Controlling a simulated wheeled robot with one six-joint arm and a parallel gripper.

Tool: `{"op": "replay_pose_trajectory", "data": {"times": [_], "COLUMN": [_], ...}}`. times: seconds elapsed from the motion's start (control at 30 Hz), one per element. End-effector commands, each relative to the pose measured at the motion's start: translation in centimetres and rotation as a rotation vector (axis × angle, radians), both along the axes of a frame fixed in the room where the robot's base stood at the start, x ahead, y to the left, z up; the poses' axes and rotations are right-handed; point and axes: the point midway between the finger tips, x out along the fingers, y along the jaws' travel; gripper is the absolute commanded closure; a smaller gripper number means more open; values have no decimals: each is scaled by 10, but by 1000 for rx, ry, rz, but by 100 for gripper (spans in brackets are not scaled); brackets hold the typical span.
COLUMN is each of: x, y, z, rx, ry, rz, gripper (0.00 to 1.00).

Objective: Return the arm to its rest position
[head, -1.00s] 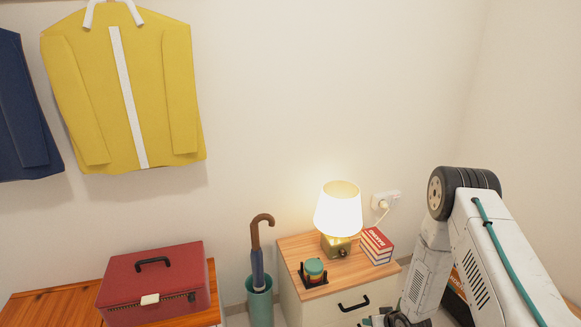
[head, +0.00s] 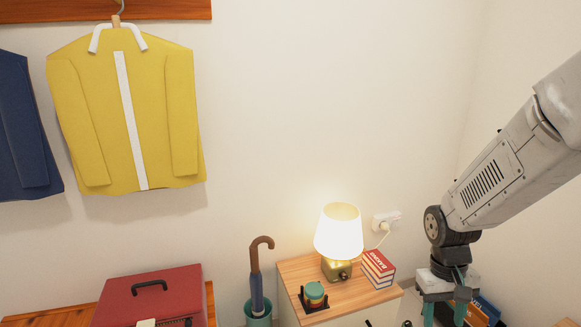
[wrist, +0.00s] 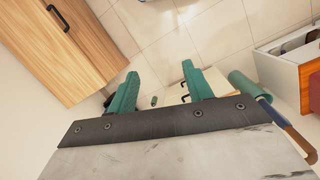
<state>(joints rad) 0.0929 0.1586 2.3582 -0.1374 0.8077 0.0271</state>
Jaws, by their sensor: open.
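My gripper (head: 446,312) is at the lower right of the head view, pointing down, to the right of the small cabinet (head: 298,268). Its two teal fingers are apart with nothing between them. In the wrist view the open fingers (wrist: 160,75) show over the tiled floor (wrist: 165,50). My arm reaches in from the upper right edge of the head view and slopes down to the gripper.
A lit lamp (head: 339,232), red books (head: 378,268) and a teal-lidded jar (head: 314,293) stand on the cabinet. Left of it are an umbrella (head: 256,275) in a teal stand (head: 258,312) and a red case (head: 150,297). Dark blue items (head: 484,310) lie beside my gripper.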

Motion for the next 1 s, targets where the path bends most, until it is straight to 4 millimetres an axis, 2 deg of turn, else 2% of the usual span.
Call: {"op": "replay_pose_trajectory", "data": {"times": [0.03,0.2,0.3,0.5,0.6,0.8,1.0], "x": [-14,-65,-94,-143,-157,-168,-170], "y": [4,20,28,43,47,51,53], "z": [21,77,104,145,159,181,187], "rx": [3,27,43,73,80,80,80], "ry": [1,22,15,-64,-143,-270,-302], "rz": [-4,-19,-22,-16,-8,12,19], "gripper": [49,49,49,49,49,49,49]}}
